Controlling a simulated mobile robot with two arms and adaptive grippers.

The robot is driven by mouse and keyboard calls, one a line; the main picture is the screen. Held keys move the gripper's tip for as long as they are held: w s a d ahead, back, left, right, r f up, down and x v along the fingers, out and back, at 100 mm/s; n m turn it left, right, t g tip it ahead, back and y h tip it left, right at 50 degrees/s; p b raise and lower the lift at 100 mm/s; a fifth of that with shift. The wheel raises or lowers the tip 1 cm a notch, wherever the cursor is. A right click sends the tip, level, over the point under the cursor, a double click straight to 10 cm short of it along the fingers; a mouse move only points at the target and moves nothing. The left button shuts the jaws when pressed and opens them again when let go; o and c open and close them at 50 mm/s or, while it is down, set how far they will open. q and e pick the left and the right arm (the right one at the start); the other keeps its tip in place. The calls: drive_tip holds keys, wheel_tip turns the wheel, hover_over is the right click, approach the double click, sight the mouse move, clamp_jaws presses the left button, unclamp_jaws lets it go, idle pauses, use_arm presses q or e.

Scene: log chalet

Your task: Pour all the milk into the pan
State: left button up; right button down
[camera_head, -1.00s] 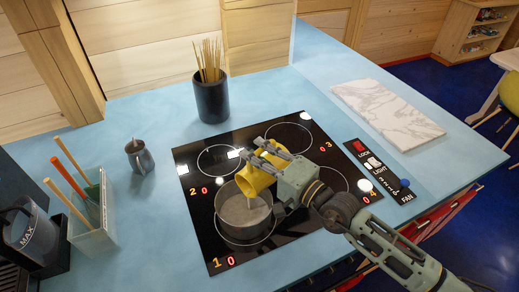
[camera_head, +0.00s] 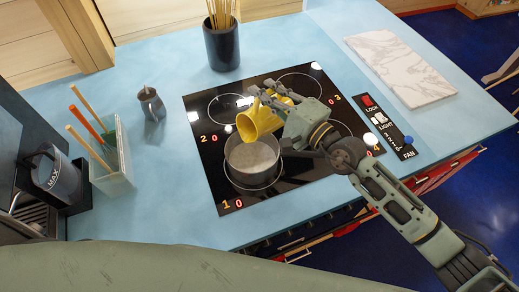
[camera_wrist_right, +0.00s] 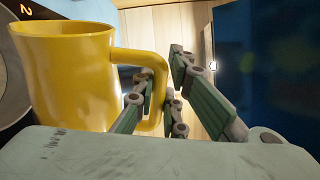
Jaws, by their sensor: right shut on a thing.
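The yellow mug (camera_head: 258,122) is tilted, with its mouth toward the lower left, above the back rim of the grey pan (camera_head: 252,170). My right gripper (camera_head: 274,99) is shut on the mug's handle, seen closely in the right wrist view, where the mug (camera_wrist_right: 65,80) fills the left side and the fingers (camera_wrist_right: 160,95) close around the handle. The pan stands on the front left part of the black hob (camera_head: 310,165). Its inside looks pale grey; I cannot tell how much milk is in it. The mug's inside is hidden. My left gripper is not in view.
A clear holder with sticks (camera_head: 112,170) and a dark appliance (camera_head: 55,180) are further left. A black cup of skewers (camera_head: 222,48) is behind. A marble board (camera_head: 400,65) lies at the right.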

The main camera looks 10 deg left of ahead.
drive_tip(key=shift+w, duration=0.1)
wheel_tip(320, 180, up, 3)
drive_tip(key=shift+r+p, duration=0.1)
drive_tip(key=shift+p, duration=0.9)
drive_tip(key=shift+r+b, duration=0.25)
drive_tip(key=shift+b, duration=0.15)
wheel_tip(320, 180, up, 8)
drive_tip(key=shift+r, duration=0.2)
wheel_tip(320, 180, up, 2)
drive_tip(key=m, duration=1.5)
drive_tip(key=shift+m, duration=0.3)
